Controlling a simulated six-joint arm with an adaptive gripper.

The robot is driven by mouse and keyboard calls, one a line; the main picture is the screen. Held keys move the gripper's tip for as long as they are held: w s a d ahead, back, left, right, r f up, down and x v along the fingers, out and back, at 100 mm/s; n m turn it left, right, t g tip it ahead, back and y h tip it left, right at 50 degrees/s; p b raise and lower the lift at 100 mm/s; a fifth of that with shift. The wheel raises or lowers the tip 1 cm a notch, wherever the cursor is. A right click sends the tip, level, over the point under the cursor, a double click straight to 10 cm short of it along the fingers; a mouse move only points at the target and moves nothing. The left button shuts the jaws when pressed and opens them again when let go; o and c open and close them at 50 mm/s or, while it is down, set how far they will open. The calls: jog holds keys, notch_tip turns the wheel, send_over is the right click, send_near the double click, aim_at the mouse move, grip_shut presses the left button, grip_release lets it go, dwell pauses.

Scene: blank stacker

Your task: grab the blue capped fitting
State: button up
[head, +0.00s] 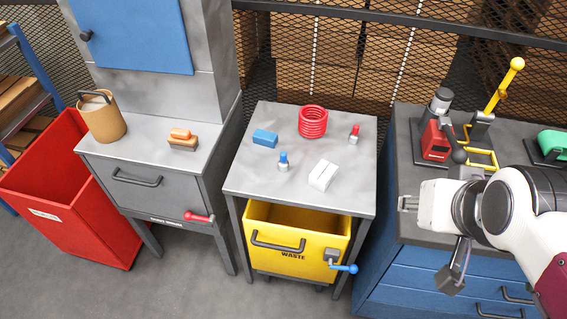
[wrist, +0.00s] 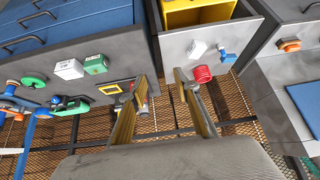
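The blue capped fitting (head: 283,162) stands upright on the middle grey table (head: 255,187). It has a blue top and a pale metal body. A blue block (head: 265,138) is behind it to the left and a white box (head: 322,176) is to its right. My gripper (head: 408,203) is in the air to the right of the fitting, near the front left of the right bench. In the wrist view my gripper (wrist: 160,76) has its fingers apart with nothing held. There the fitting looks small, close to the blue block, right of the fingers.
A red coil (head: 313,122) and a red capped fitting (head: 354,134) are at the back of the same table. A yellow waste bin (head: 297,218) is below its top. The right bench (head: 420,228) carries a red device (head: 436,142) and a yellow lever (head: 504,84). Mesh fencing stands behind.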

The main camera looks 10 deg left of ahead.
jog(key=w+a+f+t+y, duration=0.1)
jog(key=w+a+f, duration=0.15)
jog(key=w, duration=0.55)
jog(key=w+a+f+t, duration=0.1)
jog(key=w+a+t, duration=0.1)
jog(key=w+a, duration=0.35)
jog(key=n+t+y, duration=0.3)
jog(key=t, duration=0.1)
send_over(285, 160)
jog(key=d, duration=0.8)
notch_tip(285, 160, down, 13)
jog(key=shift+t+y, duration=0.7)
jog(key=a+f, duration=0.1)
jog(key=s+a+f, duration=0.1)
jog(key=f, duration=0.1)
jog(key=s+a+f, duration=0.1)
jog(key=f, duration=0.1)
jog(key=shift+n+t+y, duration=0.4)
jog(key=shift+n+y, duration=0.1)
jog(key=shift+y, duration=0.2)
jog(key=s+f, duration=0.1)
jog(key=s+a+f, duration=0.2)
jog(key=shift+s+f, duration=0.1)
jog(key=shift+f, duration=0.3)
jog(key=shift+s+a+f, duration=0.15)
jog(key=shift+s+f, duration=0.3)
jog(key=shift+s, duration=0.15)
jog(key=shift+w, duration=0.1)
jog(key=shift+x, duration=1.25)
jog(key=shift+r, duration=0.1)
